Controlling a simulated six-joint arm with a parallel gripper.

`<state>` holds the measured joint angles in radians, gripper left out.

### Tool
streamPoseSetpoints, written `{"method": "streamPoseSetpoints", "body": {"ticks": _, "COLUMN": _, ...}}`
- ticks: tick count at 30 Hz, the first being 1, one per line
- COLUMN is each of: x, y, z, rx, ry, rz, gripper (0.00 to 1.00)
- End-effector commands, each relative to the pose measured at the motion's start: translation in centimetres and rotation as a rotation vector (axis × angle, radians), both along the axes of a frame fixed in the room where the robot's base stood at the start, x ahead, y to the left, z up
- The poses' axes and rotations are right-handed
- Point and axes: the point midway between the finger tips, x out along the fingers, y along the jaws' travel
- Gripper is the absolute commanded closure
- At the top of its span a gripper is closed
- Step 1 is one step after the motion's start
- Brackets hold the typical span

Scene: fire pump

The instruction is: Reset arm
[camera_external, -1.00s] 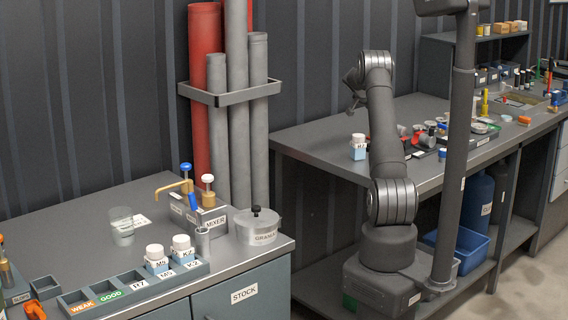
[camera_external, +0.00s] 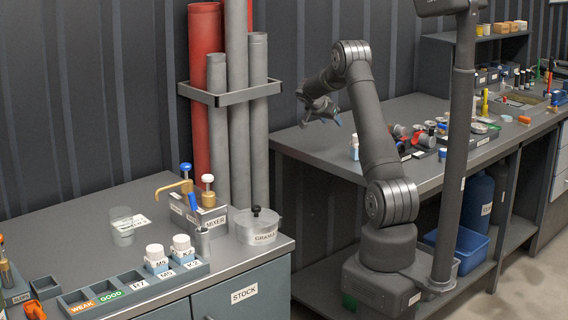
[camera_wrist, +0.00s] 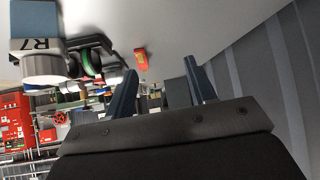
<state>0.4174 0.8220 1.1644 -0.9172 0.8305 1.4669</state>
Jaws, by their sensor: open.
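My gripper (camera_external: 321,121) hangs in the air over the left end of the back workbench (camera_external: 300,143), left of my upper arm, with its fingers apart. In the wrist view the two dark fingers of my gripper (camera_wrist: 160,88) are well spread with nothing held between them. A bottle labelled R7 (camera_wrist: 36,45), blue with a white cap, shows at the upper left of the wrist view, apart from the fingers. In the external view a small white-capped bottle (camera_external: 355,146) on the back bench is partly hidden behind my arm.
Grey and red pipes (camera_external: 240,110) stand in a wall rack (camera_external: 230,96) left of my gripper. The front-left bench holds a mixer (camera_external: 205,215), a lidded pot (camera_external: 259,228) and a bottle rack (camera_external: 130,287). A vertical post (camera_external: 458,140) stands right of my arm.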

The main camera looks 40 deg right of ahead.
Motion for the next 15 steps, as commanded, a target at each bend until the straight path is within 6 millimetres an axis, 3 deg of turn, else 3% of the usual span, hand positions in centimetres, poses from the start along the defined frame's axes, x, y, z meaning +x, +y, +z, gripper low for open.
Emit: {"method": "streamPoseSetpoints", "body": {"ticks": 15, "x": 0.5, "y": 10.5, "z": -1.0, "rx": 0.000, "ry": 0.001, "rz": 0.064, "gripper": 0.49}}
